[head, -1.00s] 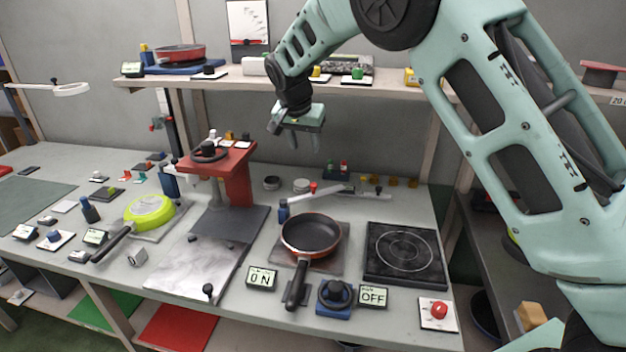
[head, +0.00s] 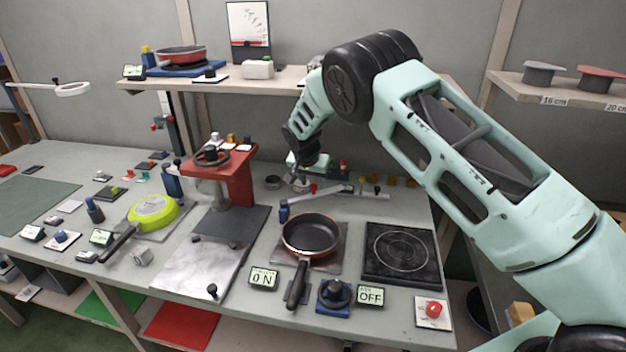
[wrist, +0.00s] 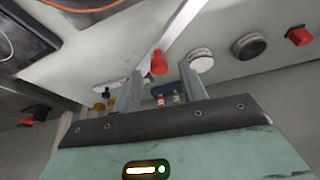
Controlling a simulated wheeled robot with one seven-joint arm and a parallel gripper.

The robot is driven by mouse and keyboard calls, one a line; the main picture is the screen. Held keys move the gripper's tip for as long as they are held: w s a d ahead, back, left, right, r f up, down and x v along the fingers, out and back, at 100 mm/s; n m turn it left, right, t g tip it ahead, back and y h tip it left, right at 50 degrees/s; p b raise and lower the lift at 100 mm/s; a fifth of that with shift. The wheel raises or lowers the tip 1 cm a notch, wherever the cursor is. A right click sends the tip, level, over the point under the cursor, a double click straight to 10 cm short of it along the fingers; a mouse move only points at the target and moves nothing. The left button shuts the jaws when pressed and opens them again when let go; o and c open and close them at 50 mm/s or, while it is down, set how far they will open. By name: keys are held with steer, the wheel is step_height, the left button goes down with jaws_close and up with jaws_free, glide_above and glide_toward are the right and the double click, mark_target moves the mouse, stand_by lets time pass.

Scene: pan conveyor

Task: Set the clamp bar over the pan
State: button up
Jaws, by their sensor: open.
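The pan (head: 309,236), dark with an orange rim, rests on a square plate on the bench, its handle toward the front. The clamp bar (head: 325,196) is a slim grey bar behind the pan, running from a blue post (head: 284,210) back to the right. It is not across the pan. Its red knob (head: 313,188) stands near the bar. My gripper (head: 299,180) is open, pointing down behind the bar. In the wrist view the red knob (wrist: 158,63) shows between the fingertips (wrist: 160,74), apparently beyond them; the bar (wrist: 188,22) runs past it. I cannot tell any contact.
A red press (head: 238,180) stands left of the pan, with a green pan (head: 153,210) farther left. A black hotplate (head: 400,250) lies to the right. A shelf (head: 225,83) spans the back above the bench. Small round pieces (head: 272,182) sit behind the bar.

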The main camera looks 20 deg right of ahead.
mark_target(315, 193)
steer(key=shift+w+d+f, duration=0.2)
steer(key=shift+f, duration=0.45)
jaws_close()
steer(key=s+m+b, duration=0.2)
steer(key=m+b, duration=0.1)
steer(key=shift+s+a+f+g+h, duration=0.15)
steer(key=shift+s+g+h, duration=0.05)
steer(key=shift+g+h, duration=0.2)
steer(key=s+m, duration=0.1)
steer(key=m, duration=0.1)
steer(key=s+a+m+g+b, duration=0.1)
steer(key=s+m, duration=0.1)
steer(key=s+a+m+g+h+b, duration=0.1)
steer(key=m, duration=0.1)
steer(key=shift+s, duration=0.25)
steer(key=shift+s+a+r+m+g+b, duration=0.1)
steer(key=shift+s+a+m+g+b, duration=0.1)
steer(key=shift+s+a+m+g, duration=0.45)
steer(key=shift+s+a+r+m+g+b, duration=0.15)
steer(key=shift+a+m, duration=0.15)
steer(key=shift+m, duration=0.65)
steer(key=shift+a, duration=0.1)
